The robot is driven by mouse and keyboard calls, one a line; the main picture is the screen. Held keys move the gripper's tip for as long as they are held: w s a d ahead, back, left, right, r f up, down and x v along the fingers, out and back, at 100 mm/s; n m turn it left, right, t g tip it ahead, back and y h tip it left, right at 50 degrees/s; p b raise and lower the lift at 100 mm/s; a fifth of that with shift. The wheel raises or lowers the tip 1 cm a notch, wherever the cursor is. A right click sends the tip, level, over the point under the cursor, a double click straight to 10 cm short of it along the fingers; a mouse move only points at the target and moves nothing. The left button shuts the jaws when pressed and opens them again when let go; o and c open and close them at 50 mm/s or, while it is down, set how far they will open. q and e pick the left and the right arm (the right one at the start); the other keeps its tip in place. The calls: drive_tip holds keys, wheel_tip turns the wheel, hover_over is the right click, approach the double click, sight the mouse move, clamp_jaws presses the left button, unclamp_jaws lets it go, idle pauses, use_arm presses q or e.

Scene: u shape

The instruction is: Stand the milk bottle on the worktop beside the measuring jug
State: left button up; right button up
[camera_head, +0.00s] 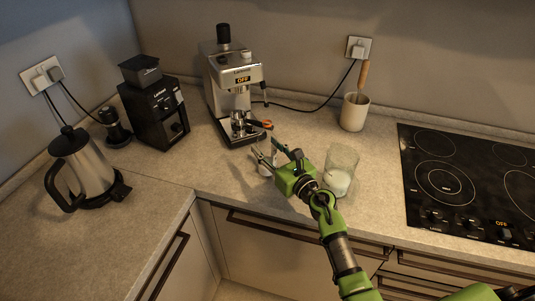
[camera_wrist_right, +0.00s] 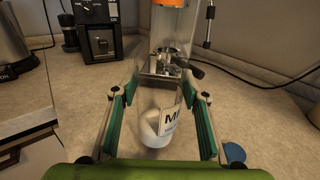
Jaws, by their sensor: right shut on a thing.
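The milk bottle is clear with white milk at the bottom, a label and an orange cap. In the wrist view the bottle (camera_wrist_right: 153,132) stands roughly upright between the green fingers. In the head view the bottle (camera_head: 267,152) is partly hidden by my right gripper (camera_head: 268,158), which is shut on it. I cannot tell whether its base touches the worktop (camera_head: 232,180). A clear glass vessel with white contents, which looks like the measuring jug (camera_head: 342,160), stands just right of the gripper. My left gripper is not in view.
The espresso machine (camera_head: 234,75) stands close behind the bottle. A grinder (camera_head: 155,110), tamper (camera_head: 114,128) and kettle (camera_head: 85,165) stand to the left. A utensil crock (camera_head: 354,112) and black hob (camera_head: 460,180) are to the right. The worktop left of the gripper is clear.

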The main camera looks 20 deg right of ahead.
drive_tip(key=shift+f, duration=0.45)
drive_tip(key=o, duration=1.7)
drive_tip(key=shift+f, duration=0.1)
drive_tip(key=shift+c, duration=0.2)
drive_tip(key=shift+s, duration=0.25)
drive_tip(key=b+v, duration=0.1)
drive_tip(key=v, duration=1)
drive_tip(key=shift+s+d, duration=0.2)
drive_tip(key=shift+s, duration=0.1)
